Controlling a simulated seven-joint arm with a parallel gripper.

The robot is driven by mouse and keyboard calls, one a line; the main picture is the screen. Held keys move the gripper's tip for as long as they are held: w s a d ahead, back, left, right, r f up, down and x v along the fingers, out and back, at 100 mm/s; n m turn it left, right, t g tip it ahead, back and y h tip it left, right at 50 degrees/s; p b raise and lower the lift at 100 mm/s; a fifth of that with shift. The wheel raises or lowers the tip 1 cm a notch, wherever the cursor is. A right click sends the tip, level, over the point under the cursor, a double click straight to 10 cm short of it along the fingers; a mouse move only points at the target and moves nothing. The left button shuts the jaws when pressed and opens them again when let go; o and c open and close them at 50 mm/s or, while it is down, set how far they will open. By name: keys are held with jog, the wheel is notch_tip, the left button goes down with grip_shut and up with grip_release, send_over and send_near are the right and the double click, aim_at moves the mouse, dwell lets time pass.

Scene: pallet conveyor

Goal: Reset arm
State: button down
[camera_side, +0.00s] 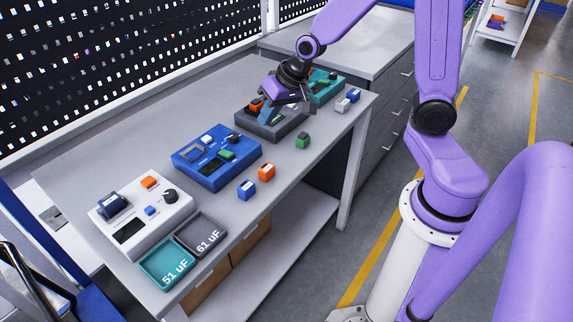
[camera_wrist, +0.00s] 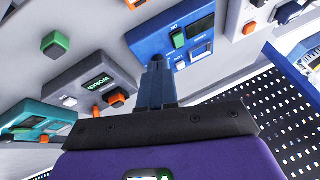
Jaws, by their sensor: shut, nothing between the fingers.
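My purple arm reaches over the workbench (camera_side: 215,104). My gripper (camera_side: 268,116) is low over the dark grey device (camera_side: 284,133) and hides part of it. In the wrist view the fingers of my gripper (camera_wrist: 157,68) are together with nothing between them. Their tips appear in front of the edge of the blue device (camera_wrist: 140,47). I cannot tell whether they touch anything.
The blue device (camera_side: 208,178), white device (camera_side: 123,243) and teal device (camera_side: 323,94) stand on the bench. Loose blue (camera_side: 246,190), orange (camera_side: 266,172) and green (camera_side: 303,141) blocks lie near the front edge. Two labelled trays, teal (camera_side: 165,263) and grey (camera_side: 190,223), sit at the front left.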

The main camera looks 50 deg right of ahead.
jog(key=s+a+r+n+g, duration=0.1)
jog(key=s+a+n+g, duration=0.2)
jog(key=s, duration=0.5)
jog(key=s+a+r+n+g, duration=0.1)
jog(key=s+a+n, duration=0.35)
jog(key=s, duration=0.25)
jog(key=s+d+r+n+g+h, duration=0.1)
jog(key=s+d+n, duration=0.3)
jog(key=s+n, duration=0.3)
jog(key=s, duration=0.3)
jog(key=shift+s+r+n+h, duration=0.35)
jog(key=shift+h, duration=0.05)
